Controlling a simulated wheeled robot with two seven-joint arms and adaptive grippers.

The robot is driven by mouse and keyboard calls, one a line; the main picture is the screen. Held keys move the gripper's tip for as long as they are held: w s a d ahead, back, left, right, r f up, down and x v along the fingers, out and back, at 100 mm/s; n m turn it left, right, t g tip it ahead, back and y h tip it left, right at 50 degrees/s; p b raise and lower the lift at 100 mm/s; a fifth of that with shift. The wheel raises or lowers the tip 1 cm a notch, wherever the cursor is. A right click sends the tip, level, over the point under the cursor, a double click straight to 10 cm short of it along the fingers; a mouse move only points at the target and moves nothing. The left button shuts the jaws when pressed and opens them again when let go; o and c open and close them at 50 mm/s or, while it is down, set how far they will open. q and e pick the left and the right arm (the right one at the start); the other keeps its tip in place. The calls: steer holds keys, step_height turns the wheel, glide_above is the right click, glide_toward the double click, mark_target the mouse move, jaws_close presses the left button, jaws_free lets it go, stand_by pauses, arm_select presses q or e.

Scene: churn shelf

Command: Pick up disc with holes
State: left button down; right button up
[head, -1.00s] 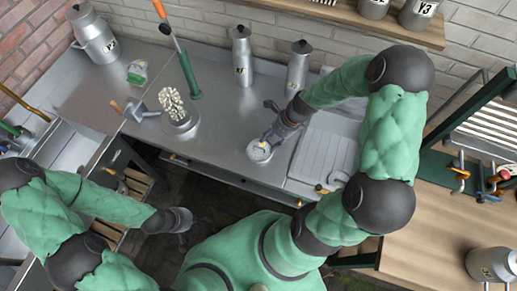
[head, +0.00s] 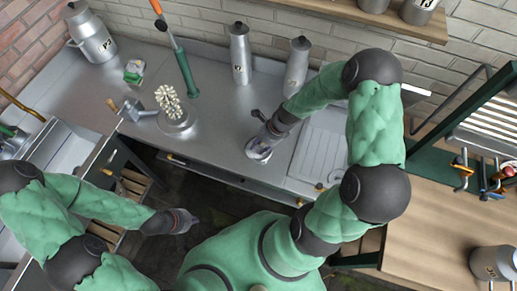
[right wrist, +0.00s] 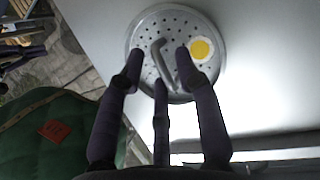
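The disc with holes (right wrist: 178,27) is a round grey metal plate with many small holes, a raised bar handle (right wrist: 161,62) and a yellow spot with a white rim. It lies flat on the metal counter near its front edge. In the head view the disc (head: 252,154) is partly hidden by my right gripper (head: 262,146). In the right wrist view my right gripper (right wrist: 160,66) has its fingers spread over the disc, around the handle, with gaps beside it. My left gripper (head: 187,221) hangs in front of the counter, away from the disc; its fingers are too small to read.
A metal base with a cluster of pale beaters (head: 172,105) stands left of the disc. Tall metal cans (head: 240,55) stand at the back wall. A ribbed drainboard (head: 322,150) is right of the disc. The counter between beaters and disc is clear.

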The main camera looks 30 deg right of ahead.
jaws_close()
steer(key=shift+r, duration=0.15)
